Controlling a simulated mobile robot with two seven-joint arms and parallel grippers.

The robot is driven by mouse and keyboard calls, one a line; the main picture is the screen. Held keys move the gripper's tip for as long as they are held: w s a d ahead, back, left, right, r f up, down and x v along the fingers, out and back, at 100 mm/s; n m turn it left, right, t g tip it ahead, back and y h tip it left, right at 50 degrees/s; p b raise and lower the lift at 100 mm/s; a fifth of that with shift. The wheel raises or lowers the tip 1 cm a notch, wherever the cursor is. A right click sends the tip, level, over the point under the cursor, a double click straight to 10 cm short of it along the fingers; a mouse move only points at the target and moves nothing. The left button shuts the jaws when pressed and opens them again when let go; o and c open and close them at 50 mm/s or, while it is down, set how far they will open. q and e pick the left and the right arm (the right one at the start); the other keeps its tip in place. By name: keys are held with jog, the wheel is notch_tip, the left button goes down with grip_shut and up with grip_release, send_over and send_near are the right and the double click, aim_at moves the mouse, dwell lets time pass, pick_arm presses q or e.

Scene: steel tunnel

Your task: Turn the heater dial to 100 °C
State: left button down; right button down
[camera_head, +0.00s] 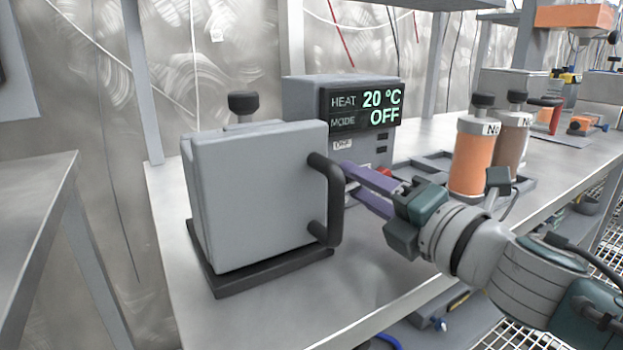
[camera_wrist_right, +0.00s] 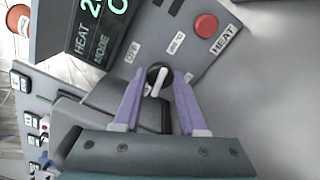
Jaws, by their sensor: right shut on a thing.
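The heater unit (camera_head: 300,98) stands behind a grey box; its display (camera_head: 362,106) reads HEAT 20 °C, MODE OFF. In the right wrist view the heater dial (camera_wrist_right: 153,74) is a small black knob with a white pointer bar, between two small white labels on the panel. My right gripper (camera_wrist_right: 158,82) has its purple fingertips on either side of the dial, shut on it. In the head view the right gripper (camera_head: 352,178) reaches in from the right; its fingertips and the dial are hidden behind the box's handle. My left gripper is not in view.
The grey box (camera_head: 255,195) with a black handle (camera_head: 333,200) stands on a dark base close to my right fingers. A red button (camera_wrist_right: 206,26) sits beside the dial. An orange canister (camera_head: 471,155) and a brown one (camera_head: 512,135) stand in a tray to the right.

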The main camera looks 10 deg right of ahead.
jog(key=shift+m, duration=0.8)
jog(key=shift+c, duration=2.3)
grip_release()
jog(key=p+v, duration=0.2)
jog(key=v, duration=0.8)
jog(key=shift+r, duration=0.1)
